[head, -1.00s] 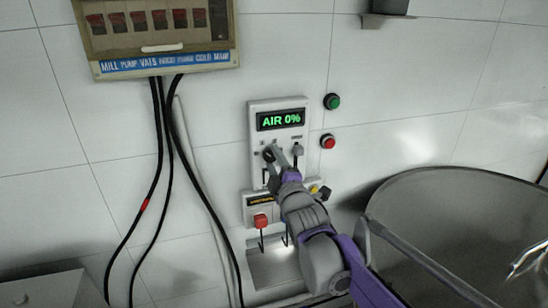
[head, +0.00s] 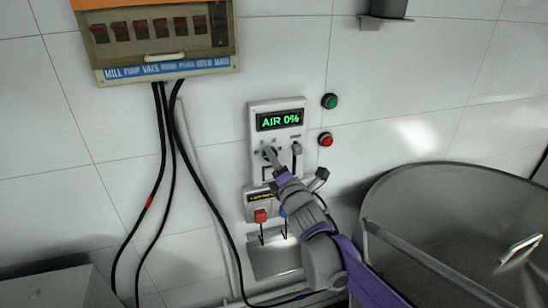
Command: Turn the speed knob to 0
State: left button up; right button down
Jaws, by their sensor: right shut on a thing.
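The dark knob (head: 269,153) sits at the panel's lower left, below the display. My right gripper (head: 272,158) is at this knob, its fingers shut on it; the gripper hides part of it. A grey lever-like control (head: 297,150) is to the right on the same panel. My left gripper is not in view.
A green button (head: 329,101) and a red button (head: 326,139) are right of the panel. A lower box with a red switch (head: 260,215) is beneath it. A large metal vessel (head: 440,190) stands at right. Black cables (head: 163,150) hang from the breaker box (head: 150,48) at left.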

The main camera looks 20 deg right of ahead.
dwell(0.3)
jog(key=shift+c, duration=1.5)
grip_release()
jog(key=s, duration=1)
jog(key=shift+s+d+f+b, duration=0.25)
jog(key=shift+s+d+b, duration=0.1)
jog(key=shift+s+b, duration=0.1)
jog(key=shift+w, duration=0.1)
